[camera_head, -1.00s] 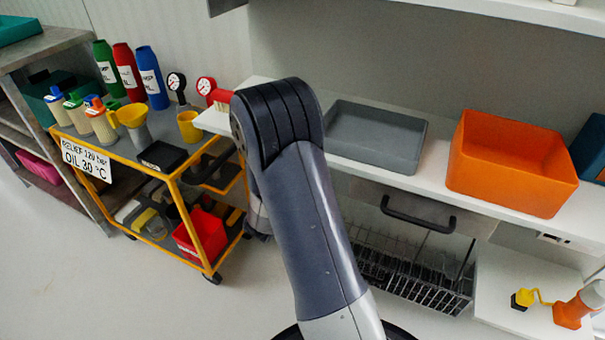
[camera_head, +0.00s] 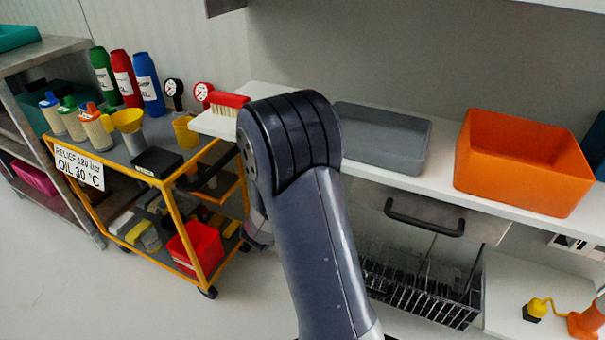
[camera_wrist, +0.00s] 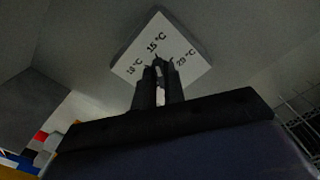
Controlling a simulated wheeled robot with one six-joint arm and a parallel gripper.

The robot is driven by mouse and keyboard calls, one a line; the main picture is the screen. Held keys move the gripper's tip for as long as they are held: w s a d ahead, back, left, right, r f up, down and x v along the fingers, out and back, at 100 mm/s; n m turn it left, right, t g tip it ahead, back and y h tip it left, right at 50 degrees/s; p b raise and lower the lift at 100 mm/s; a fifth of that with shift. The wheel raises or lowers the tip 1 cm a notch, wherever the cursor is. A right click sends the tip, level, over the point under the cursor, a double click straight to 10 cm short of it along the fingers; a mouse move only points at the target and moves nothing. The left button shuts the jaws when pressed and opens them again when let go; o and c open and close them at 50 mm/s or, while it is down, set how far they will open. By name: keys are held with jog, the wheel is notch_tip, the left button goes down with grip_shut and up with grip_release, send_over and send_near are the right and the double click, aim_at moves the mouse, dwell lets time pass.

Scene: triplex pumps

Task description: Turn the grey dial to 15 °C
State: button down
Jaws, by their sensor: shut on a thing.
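In the wrist view, a white square plate (camera_wrist: 188,62) carries the marks 10 °C, 15 °C and 20 °C, with 15 °C in the middle at the top. My gripper (camera_wrist: 159,76) stands in front of the plate's lower part, its two dark fingers close together. A narrow light strip shows between them; I take it to be part of the grey dial (camera_wrist: 160,91), which the fingers mostly hide. The fingers point up toward the 15 °C mark, but the dial's exact setting cannot be read. In the head view, my arm hides the gripper and dial.
A yellow trolley (camera_head: 191,170) with bottles and gauges stands at the left. A white counter (camera_head: 440,195) holds a grey tray (camera_head: 382,138), an orange box (camera_head: 520,160) and a red brush (camera_head: 229,99). Below are a drawer handle (camera_head: 424,219) and a wire rack (camera_head: 415,285).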

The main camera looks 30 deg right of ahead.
jog(key=shift+f, duration=0.1)
jog(key=c, duration=1.5)
grip_release()
jog(key=p+v, duration=0.3)
jog(key=v, duration=0.8)
jog(key=shift+d, duration=0.1)
jog(key=b+x, duration=0.2)
jog(key=x, duration=0.8)
jog(key=shift+w+d+b, duration=0.3)
jog(key=shift+b, duration=0.1)
